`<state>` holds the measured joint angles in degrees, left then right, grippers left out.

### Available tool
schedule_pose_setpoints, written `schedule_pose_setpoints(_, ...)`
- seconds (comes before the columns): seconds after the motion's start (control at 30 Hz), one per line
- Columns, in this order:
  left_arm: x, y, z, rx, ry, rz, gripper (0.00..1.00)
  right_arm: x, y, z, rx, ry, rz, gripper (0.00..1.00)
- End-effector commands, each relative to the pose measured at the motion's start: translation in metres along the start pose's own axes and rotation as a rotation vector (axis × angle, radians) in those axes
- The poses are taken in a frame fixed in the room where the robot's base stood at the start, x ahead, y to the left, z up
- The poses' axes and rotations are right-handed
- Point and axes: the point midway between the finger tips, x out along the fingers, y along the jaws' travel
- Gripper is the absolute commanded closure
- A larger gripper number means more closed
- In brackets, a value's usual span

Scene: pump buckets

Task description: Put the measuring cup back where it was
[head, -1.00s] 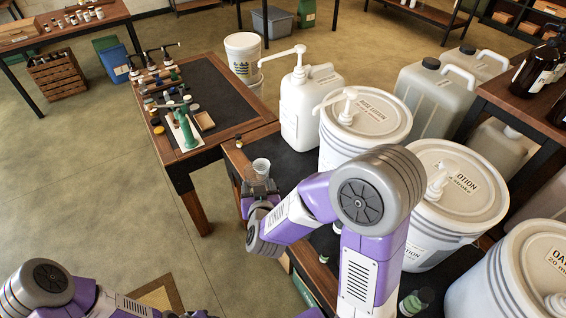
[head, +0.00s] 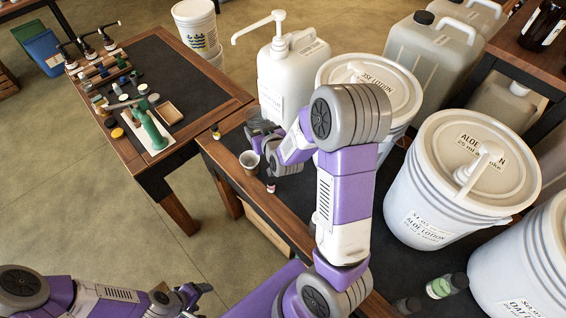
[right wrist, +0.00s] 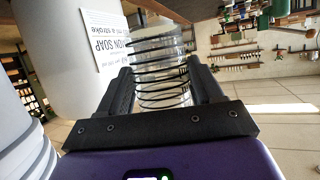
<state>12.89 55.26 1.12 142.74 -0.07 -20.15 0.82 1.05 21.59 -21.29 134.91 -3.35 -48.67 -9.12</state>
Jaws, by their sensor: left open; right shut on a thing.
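The measuring cup (head: 249,161) is a small clear cup with dark rings, near the left edge of the pump table in the head view. It also shows between the fingers in the right wrist view (right wrist: 162,75). My right gripper (head: 260,140) is shut on it, beside the large white pump jug. Whether the cup touches the tabletop I cannot tell. My left gripper (head: 198,292) is open and empty, low at the bottom left, over the floor.
The white pump jug (head: 284,75) stands behind my right gripper, and lidded pump buckets (head: 462,165) stand to the right. A small bottle (head: 270,184) is near the cup. The side table (head: 190,70) holds a green press (head: 153,130) and several small bottles.

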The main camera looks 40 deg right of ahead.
Motion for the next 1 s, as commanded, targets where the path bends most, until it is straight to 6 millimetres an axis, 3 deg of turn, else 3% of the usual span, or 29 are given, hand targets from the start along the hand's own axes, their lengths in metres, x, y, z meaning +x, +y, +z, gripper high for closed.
schedule_pose_setpoints(0.03,0.007,-0.003,0.0,0.0,0.0,0.0,0.31,0.006,0.02,0.015,-0.003,-0.005,0.0,0.74)
schedule_pose_setpoints(0.1,0.011,-0.004,-0.001,0.0,0.001,0.0,0.31,0.01,0.04,0.028,-0.009,-0.005,-0.014,0.74)
schedule_pose_setpoints(0.33,0.018,-0.007,-0.001,0.0,0.001,0.0,0.31,0.012,0.081,0.06,-0.022,-0.002,-0.051,0.74)
schedule_pose_setpoints(0.7,0.033,-0.012,-0.002,0.0,0.001,0.0,0.31,0.032,0.088,0.116,-0.027,-0.003,-0.064,0.74)
schedule_pose_setpoints(1.0,0.041,-0.015,-0.002,0.0,0.001,0.0,0.31,0.045,0.089,0.148,-0.027,-0.003,-0.062,0.74)
